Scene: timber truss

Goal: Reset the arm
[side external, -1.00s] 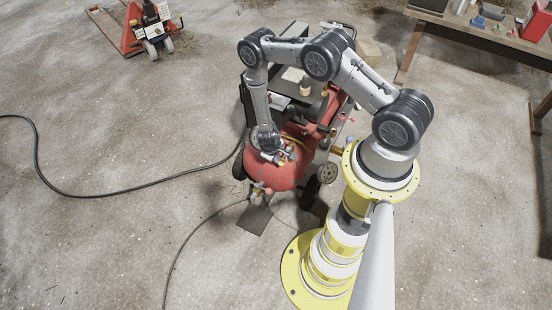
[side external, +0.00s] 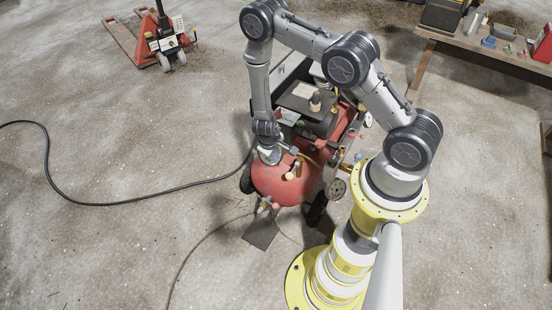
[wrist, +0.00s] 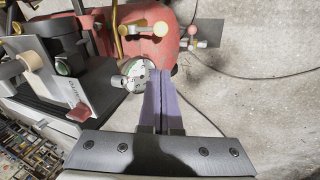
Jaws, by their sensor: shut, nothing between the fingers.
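My gripper shows in the wrist view (wrist: 160,74), its two purple-grey fingers pressed together with nothing between them. In the side external view my gripper (side external: 272,155) points down in front of or above a red compressor-like machine (side external: 283,184). From that angle I cannot tell how much gap lies between them. The arm is bent, with its elbow high. In the wrist view the red tank (wrist: 160,45) lies just beyond the fingertips, beside a round gauge (wrist: 138,76).
A black hose (side external: 110,202) runs across the concrete floor. A red pallet jack (side external: 158,35) stands at the upper left. A wooden workbench (side external: 480,42) with several items is at the upper right. The floor left of the machine is mostly open.

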